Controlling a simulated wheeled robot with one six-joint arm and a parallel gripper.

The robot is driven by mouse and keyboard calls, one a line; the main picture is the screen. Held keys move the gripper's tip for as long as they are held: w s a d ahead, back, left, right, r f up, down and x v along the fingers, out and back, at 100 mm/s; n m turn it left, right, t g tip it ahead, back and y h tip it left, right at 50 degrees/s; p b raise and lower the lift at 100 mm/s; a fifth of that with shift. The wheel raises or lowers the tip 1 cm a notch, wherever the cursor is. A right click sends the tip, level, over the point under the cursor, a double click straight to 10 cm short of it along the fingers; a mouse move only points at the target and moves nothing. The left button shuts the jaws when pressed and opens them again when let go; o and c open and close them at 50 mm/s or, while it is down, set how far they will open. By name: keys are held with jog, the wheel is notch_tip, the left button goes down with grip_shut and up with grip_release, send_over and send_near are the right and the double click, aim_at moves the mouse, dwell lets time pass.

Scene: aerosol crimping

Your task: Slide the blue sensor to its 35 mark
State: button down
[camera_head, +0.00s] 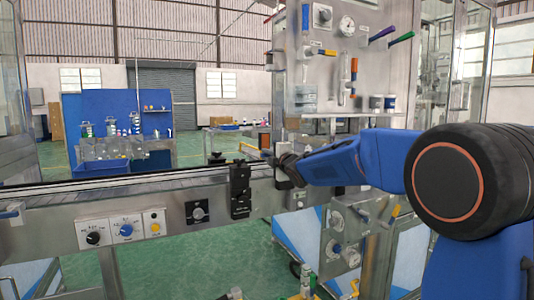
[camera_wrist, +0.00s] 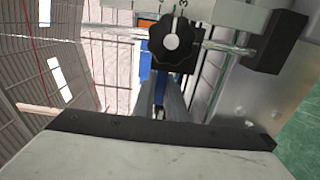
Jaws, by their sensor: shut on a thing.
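In the head view my gripper (camera_head: 287,168) reaches left to the conveyor's side rail, beside dark fittings. In the wrist view its fingers (camera_wrist: 170,88) are close together and end at a black lobed knob (camera_wrist: 174,43) with a white line and a grey centre. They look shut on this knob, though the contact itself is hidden. A white scale strip (camera_wrist: 200,4) with a "3" partly showing lies just above the knob. A narrow blue patch (camera_wrist: 146,66) shows left of the fingers; I cannot tell whether it is the blue sensor or background.
A metal rod (camera_wrist: 115,31) runs sideways behind the knob, with a black block (camera_wrist: 279,42) at right. In the head view a black bracket (camera_head: 240,190) stands on the rail left of my gripper. A control panel (camera_head: 125,230) is farther left; a tool panel (camera_head: 345,50) stands behind.

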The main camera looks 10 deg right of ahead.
jog(key=shift+f, duration=0.6)
jog(key=c, duration=1.8)
grip_release()
jog(key=shift+r, duration=0.1)
jog(key=shift+s, duration=0.15)
jog(key=v, duration=1.7)
